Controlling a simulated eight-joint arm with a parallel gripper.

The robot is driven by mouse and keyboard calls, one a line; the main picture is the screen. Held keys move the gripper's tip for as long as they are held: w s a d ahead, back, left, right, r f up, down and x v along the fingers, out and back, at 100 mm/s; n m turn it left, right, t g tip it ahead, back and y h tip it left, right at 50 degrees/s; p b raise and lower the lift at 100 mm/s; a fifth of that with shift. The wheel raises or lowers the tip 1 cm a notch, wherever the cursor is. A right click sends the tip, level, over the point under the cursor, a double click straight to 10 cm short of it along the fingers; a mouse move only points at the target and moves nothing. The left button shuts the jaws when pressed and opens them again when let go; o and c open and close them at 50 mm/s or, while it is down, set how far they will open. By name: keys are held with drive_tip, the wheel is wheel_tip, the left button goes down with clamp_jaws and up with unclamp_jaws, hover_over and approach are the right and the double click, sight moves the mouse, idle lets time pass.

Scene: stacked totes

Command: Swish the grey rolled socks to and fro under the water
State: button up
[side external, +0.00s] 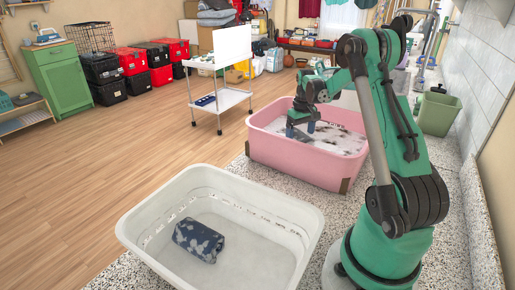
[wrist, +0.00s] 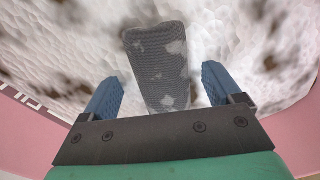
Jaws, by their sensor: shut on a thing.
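The grey rolled socks (wrist: 160,65) show in the wrist view as a dark grey knitted roll with pale foam patches. They lie between the two blue fingers of my gripper (wrist: 162,84), which is shut on them. The side view shows my gripper (side external: 301,130) pointing down into the pink tub (side external: 300,165), with its fingertips at the foam. The water (side external: 340,139) is covered in white suds with dark patches. The socks cannot be made out in the side view, and how deep they sit is unclear.
A white tub (side external: 135,232) stands in front on the speckled counter (side external: 232,170). A dark blue patterned roll (side external: 198,240) lies in it. The pink tub's walls surround my gripper closely. A white trolley (side external: 222,100) stands on the floor beyond.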

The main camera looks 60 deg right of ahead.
drive_tip(key=shift+s+a, duration=0.15)
drive_tip(key=shift+s, duration=3.35)
drive_tip(key=shift+w, duration=3.55)
drive_tip(key=shift+r, duration=5.5)
